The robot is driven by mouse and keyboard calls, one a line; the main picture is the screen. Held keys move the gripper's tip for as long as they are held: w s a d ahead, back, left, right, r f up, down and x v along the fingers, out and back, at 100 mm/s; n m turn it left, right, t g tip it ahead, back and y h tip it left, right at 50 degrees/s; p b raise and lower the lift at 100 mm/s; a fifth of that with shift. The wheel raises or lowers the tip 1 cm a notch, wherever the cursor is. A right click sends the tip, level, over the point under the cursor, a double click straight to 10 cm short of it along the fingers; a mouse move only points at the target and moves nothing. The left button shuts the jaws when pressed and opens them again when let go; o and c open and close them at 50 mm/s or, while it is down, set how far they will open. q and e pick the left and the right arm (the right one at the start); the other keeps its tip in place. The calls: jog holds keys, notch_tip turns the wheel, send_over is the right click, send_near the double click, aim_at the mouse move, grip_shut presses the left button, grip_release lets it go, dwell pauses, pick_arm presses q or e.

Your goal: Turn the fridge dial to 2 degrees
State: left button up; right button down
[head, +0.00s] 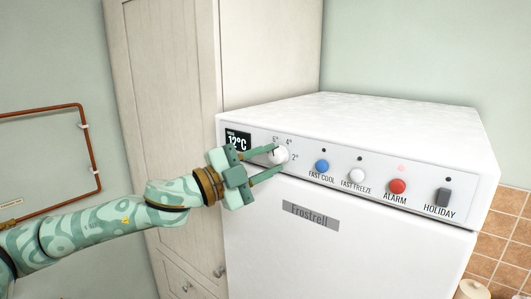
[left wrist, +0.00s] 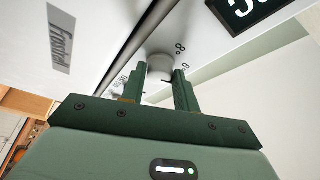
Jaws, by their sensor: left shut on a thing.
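The fridge dial (head: 280,154) is a round white knob on the front panel of a white fridge (head: 330,245). My right gripper is not in view.
Right of the dial are a blue fast cool button (head: 322,166), a white fast freeze button (head: 357,175), a red alarm button (head: 398,186) and a dark holiday switch (head: 443,197). A tall cabinet (head: 165,90) stands behind at left. Copper pipe (head: 99,160) runs along the left wall.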

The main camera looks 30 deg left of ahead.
pick_arm(q)
jog(key=m+g+p, duration=0.1)
jog(key=m+p, duration=0.1)
jog(key=r+m+p, duration=0.1)
jog(key=m+p, duration=0.1)
jog(key=p, duration=0.1)
jog(key=m+g+p, duration=0.1)
jog(key=m+p, duration=0.1)
jog(key=shift+r+g+y+p, duration=0.25)
jog(key=shift+g+y+p, duration=0.05)
jog(key=shift+p, duration=0.05)
jog(key=shift+m+g+p, duration=0.3)
jog(key=shift+m+p, duration=0.4)
jog(key=shift+m, duration=0.3)
jog(key=shift+m+y, duration=0.5)
jog(key=shift+m, duration=0.2)
jog(key=m+y, duration=0.1)
jog(key=m+g, duration=0.1)
jog(key=m, duration=0.1)
jog(key=shift+d+y, duration=0.2)
jog(key=shift+y, duration=0.2)
jog(key=m+y, duration=0.2)
jog(key=m, duration=0.2)
jog(key=shift+d+r+m+g+y, duration=0.15)
jog(key=shift+d+m+g+y, duration=0.15)
jog(key=shift+m+y, duration=0.1)
jog(key=o, duration=1)
jog(key=shift+w, duration=0.1)
jog(key=shift+c, duration=0.2)
